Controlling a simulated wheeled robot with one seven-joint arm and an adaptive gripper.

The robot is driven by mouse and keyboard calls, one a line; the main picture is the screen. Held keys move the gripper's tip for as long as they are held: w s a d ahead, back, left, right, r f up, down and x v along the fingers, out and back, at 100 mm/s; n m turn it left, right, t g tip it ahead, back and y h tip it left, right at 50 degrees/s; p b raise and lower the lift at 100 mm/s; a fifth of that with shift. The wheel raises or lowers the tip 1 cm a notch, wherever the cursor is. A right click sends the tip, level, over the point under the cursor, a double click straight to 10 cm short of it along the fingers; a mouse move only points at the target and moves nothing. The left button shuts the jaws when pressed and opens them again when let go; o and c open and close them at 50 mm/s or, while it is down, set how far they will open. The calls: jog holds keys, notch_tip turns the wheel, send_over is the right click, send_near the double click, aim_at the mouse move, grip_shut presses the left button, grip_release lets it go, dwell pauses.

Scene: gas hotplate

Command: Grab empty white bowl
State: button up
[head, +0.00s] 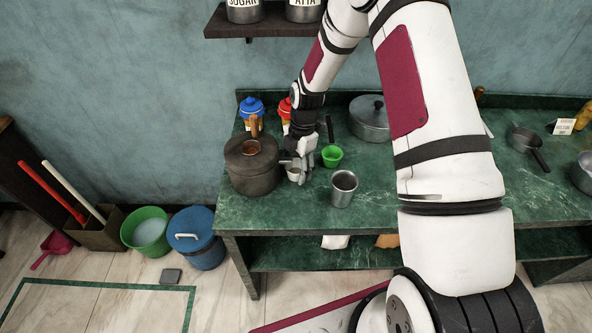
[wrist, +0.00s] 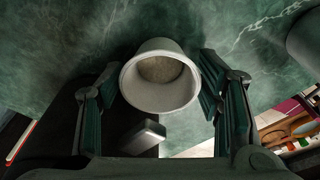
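The white bowl (wrist: 160,80) is in the middle of the wrist view, its round opening toward the camera. Its inside looks beige-grey and shaded, and I see no clear contents. In the head view the bowl (head: 294,175) is small and partly hidden by my gripper (head: 296,167), over the green counter near the dark pot. In the wrist view my gripper (wrist: 160,88) has its fingers spread, one on each side of the bowl. The fingertips are very close to the bowl's sides; I cannot tell whether they touch it.
A dark lidded pot (head: 252,164) stands just left of my gripper. A green cup (head: 332,156) and a metal tumbler (head: 343,188) stand to the right. Blue and red-lidded jars (head: 251,110) and a lidded pan (head: 370,118) are behind. The counter (head: 300,222) is bare along its front.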

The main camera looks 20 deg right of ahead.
jog(key=c, duration=0.8)
jog(key=shift+o, duration=0.2)
jog(key=shift+r, duration=0.1)
